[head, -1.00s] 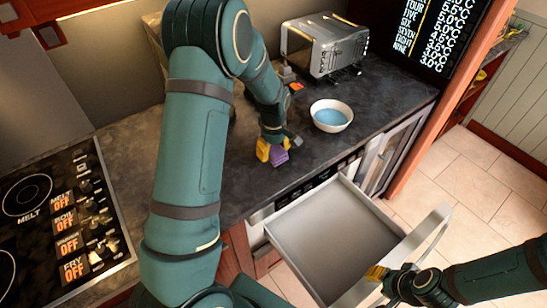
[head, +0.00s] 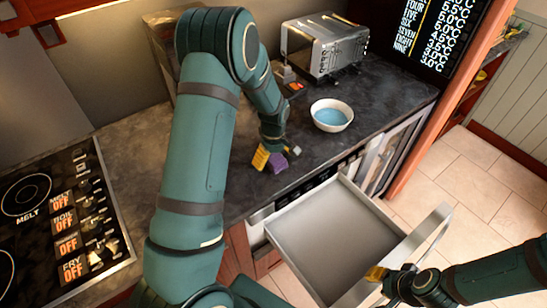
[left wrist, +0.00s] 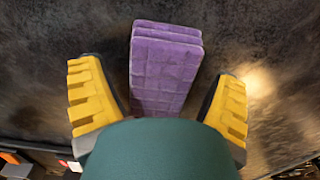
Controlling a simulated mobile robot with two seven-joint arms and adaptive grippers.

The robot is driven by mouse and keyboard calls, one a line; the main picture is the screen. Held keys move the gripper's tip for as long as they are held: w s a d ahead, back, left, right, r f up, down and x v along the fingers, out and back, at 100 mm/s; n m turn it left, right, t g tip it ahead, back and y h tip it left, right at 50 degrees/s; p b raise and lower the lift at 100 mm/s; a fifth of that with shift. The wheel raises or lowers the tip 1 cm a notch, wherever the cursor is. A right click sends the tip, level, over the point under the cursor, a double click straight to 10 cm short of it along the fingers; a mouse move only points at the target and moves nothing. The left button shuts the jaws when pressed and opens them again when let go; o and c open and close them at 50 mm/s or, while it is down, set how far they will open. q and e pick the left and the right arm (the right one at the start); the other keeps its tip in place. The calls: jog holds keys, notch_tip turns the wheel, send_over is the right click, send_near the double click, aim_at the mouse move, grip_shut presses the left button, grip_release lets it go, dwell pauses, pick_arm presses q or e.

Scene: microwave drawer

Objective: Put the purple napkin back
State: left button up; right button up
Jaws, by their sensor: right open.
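The purple napkin (head: 278,163), a folded block, is on the dark counter in front of the bowl and partly hidden by my left gripper. My left gripper (head: 270,155) is above it, pointing down. In the left wrist view the napkin (left wrist: 165,70) lies between the spread yellow fingers of my left gripper (left wrist: 158,100), with gaps on both sides. My right gripper (head: 378,275) is at the front of the open drawer (head: 330,230), near its handle. The drawer looks empty.
A white bowl with blue contents (head: 331,115) stands on the counter, right of the napkin. A silver toaster (head: 324,46) is behind it. A stove (head: 60,220) is at the left. The counter (head: 330,160) is bare between napkin and bowl.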

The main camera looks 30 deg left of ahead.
aim_at(274, 156)
pick_arm(q)
jog(key=shift+r, duration=0.1)
pick_arm(e)
jog(key=shift+r, duration=0.1)
pick_arm(q)
jog(key=shift+r, duration=0.4)
pick_arm(e)
jog(key=shift+r+p, duration=0.4)
jog(key=shift+p, duration=0.05)
pick_arm(q)
notch_tip(274, 156, up, 11)
jog(key=shift+r, duration=0.15)
jog(key=shift+s, duration=0.1)
pick_arm(e)
jog(key=shift+s+d, duration=0.1)
